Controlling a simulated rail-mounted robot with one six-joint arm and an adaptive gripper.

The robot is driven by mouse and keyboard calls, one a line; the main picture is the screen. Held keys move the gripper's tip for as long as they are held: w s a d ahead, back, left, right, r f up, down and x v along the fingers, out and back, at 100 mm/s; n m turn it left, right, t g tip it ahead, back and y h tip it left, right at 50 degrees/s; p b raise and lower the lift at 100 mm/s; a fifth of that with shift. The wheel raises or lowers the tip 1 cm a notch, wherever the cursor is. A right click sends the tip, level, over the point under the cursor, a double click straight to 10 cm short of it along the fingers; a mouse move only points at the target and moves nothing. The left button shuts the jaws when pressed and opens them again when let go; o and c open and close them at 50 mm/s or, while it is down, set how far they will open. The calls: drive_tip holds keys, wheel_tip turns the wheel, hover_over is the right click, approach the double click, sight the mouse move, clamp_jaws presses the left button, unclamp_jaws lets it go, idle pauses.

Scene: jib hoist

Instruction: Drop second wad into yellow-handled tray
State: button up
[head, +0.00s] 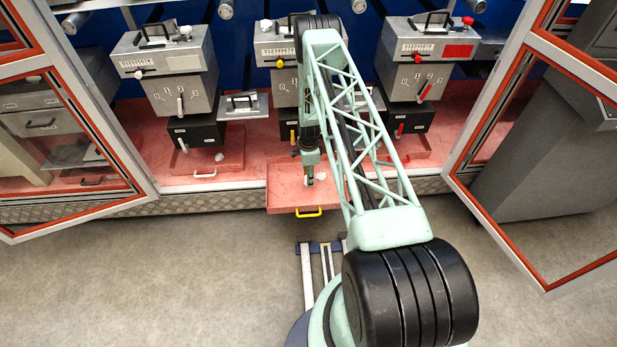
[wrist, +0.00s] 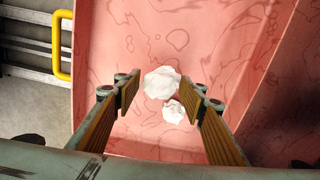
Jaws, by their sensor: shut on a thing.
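The yellow-handled tray (head: 284,197) is pink and pulled out in front of the middle machine; its yellow handle (head: 308,212) faces the front. My gripper (head: 309,182) points down over this tray. In the wrist view my gripper (wrist: 160,92) is shut on a white crumpled wad (wrist: 160,83) between its fingertips. The tray floor (wrist: 110,40) shows below it, with the handle (wrist: 62,45) at upper left. The exact height of the held wad is unclear.
A white-handled tray (head: 228,163) lies left, with a pale wad (head: 219,157) in it. A red-handled tray (head: 418,146) lies right. Grey machines (head: 167,65) stand behind. Open red-framed doors (head: 75,150) flank the bay. The floor (head: 180,270) at front left is clear.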

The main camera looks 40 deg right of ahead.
drive_tip(key=o, duration=0.8)
drive_tip(key=shift+r, duration=0.2)
drive_tip(key=shift+r, duration=5.8)
